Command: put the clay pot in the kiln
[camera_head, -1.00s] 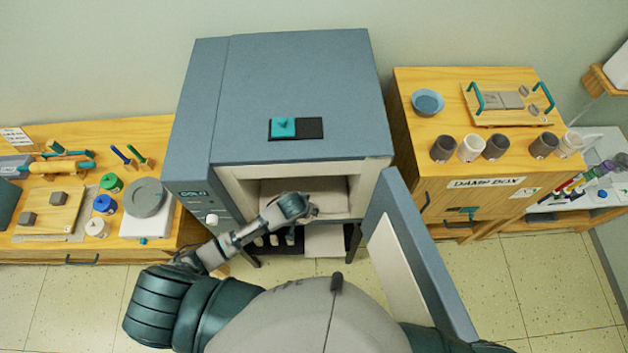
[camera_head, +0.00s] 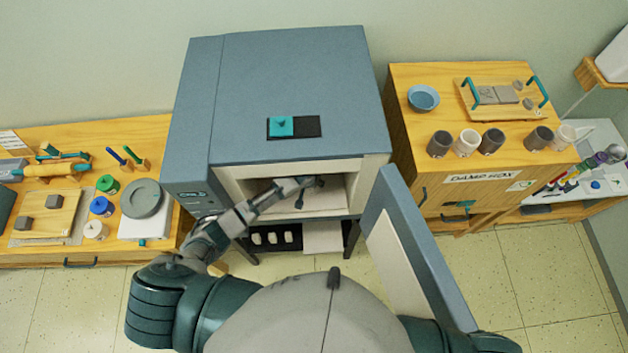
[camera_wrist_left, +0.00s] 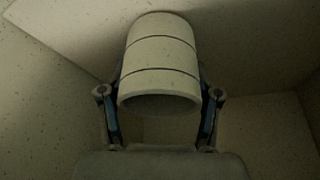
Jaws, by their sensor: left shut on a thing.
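The kiln (camera_head: 290,85) is a blue-grey box with a pale lining, its front open. Its door (camera_head: 415,255) stands swung out to the right. My left gripper (camera_head: 318,184) reaches through the opening into the chamber. In the left wrist view, the gripper (camera_wrist_left: 160,112) is shut on the clay pot (camera_wrist_left: 160,60), a pale cylinder with two dark rings, one finger on each side. In the head view I cannot make out the pot behind the gripper. I cannot tell whether the pot touches the chamber floor. My right gripper is out of view.
The damp box (camera_head: 470,80), with several cups on top, stands to the right. A shelf under the kiln holds small pale pieces.

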